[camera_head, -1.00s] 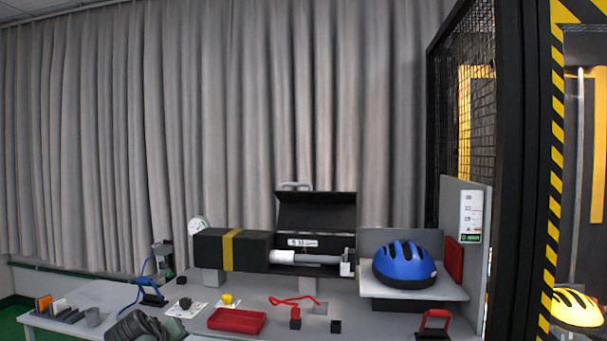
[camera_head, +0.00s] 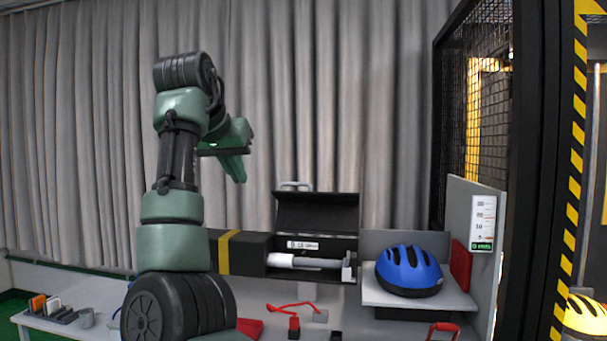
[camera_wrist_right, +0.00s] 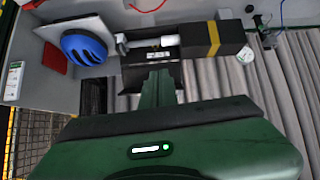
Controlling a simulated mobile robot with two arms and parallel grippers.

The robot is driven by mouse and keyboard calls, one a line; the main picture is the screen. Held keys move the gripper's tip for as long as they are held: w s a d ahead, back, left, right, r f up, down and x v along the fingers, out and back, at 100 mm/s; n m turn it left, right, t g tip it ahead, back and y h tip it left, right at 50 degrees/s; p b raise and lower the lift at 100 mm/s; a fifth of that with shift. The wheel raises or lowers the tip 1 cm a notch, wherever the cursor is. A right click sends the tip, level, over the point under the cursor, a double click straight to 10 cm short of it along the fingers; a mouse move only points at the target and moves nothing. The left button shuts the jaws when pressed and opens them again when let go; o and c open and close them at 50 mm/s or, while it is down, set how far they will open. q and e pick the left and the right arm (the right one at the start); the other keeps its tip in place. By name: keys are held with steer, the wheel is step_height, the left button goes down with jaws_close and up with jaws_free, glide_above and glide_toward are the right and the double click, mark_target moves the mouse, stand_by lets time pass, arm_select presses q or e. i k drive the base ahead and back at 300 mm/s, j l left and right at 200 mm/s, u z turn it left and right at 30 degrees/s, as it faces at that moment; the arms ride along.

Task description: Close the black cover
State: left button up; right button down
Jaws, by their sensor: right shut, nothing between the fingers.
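The black cover (camera_head: 317,212) stands open, tilted up at the back of the long black box (camera_head: 246,254), with a grey handle (camera_head: 296,185) on its top edge. A white cylinder (camera_head: 305,262) lies in the open box. My right gripper (camera_head: 238,172) is raised above and left of the cover in the head view, shut and empty. In the right wrist view its closed fingers (camera_wrist_right: 158,80) overlap the dark cover (camera_wrist_right: 135,78), which is partly hidden. They appear apart from it. My left gripper is not in view.
A blue helmet (camera_head: 408,269) sits on a grey shelf (camera_head: 440,298) right of the box. A red tray (camera_head: 250,328) is mostly hidden by my arm. A mesh cage (camera_head: 470,120) stands at the right. Grey curtains (camera_head: 390,100) hang behind. The space above the box is clear.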

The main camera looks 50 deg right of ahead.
mark_target(310, 211)
steer(key=i+l, duration=0.15)
steer(key=l, duration=0.25)
steer(key=i+l, duration=0.1)
steer(key=l, duration=0.3)
steer(key=i+l, duration=0.15)
steer(key=l, duration=0.2)
steer(key=i+l, duration=0.15)
steer(key=l, duration=0.25)
steer(key=i+l, duration=0.1)
steer(key=l, duration=0.3)
steer(key=i+l, duration=0.15)
steer(key=l, duration=0.25)
